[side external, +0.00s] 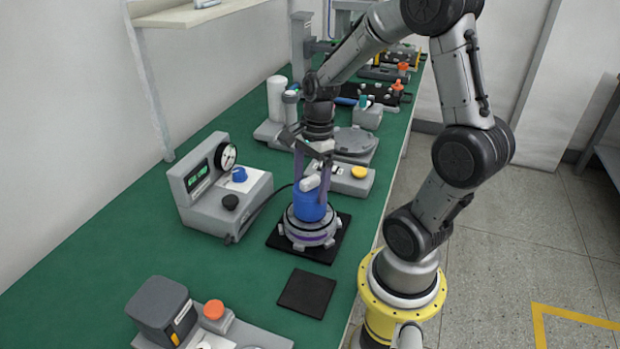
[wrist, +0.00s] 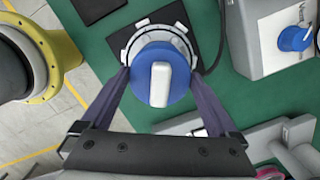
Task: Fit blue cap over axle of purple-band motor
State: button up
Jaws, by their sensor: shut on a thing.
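The blue cap (side external: 309,204) is a round blue piece with a light grey bar handle on top. My gripper (side external: 311,187) points down and is shut on the cap, one finger on each side. The cap sits over the middle of the purple-band motor (side external: 309,233), a grey flanged round body with a purple ring. In the wrist view the cap (wrist: 160,75) covers the centre of the motor (wrist: 157,38). The axle is hidden under the cap. I cannot tell whether the cap is fully seated or just above the hub.
The motor stands on a black mat (side external: 330,246); an empty black mat (side external: 307,293) lies in front. A grey gauge box (side external: 222,187) is at left. A unit with a yellow button (side external: 352,178) is close behind. A grey machine with an orange knob (side external: 205,318) is at front left.

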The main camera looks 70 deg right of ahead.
jog(key=shift+f, duration=0.2)
jog(key=o, duration=1.1)
jog(key=r, duration=0.4)
jog(key=d+r, duration=0.1)
jog(key=r, duration=0.8)
jog(key=shift+s+d+r, duration=0.25)
jog(key=shift+s+r, duration=0.15)
jog(key=shift+a, duration=0.1)
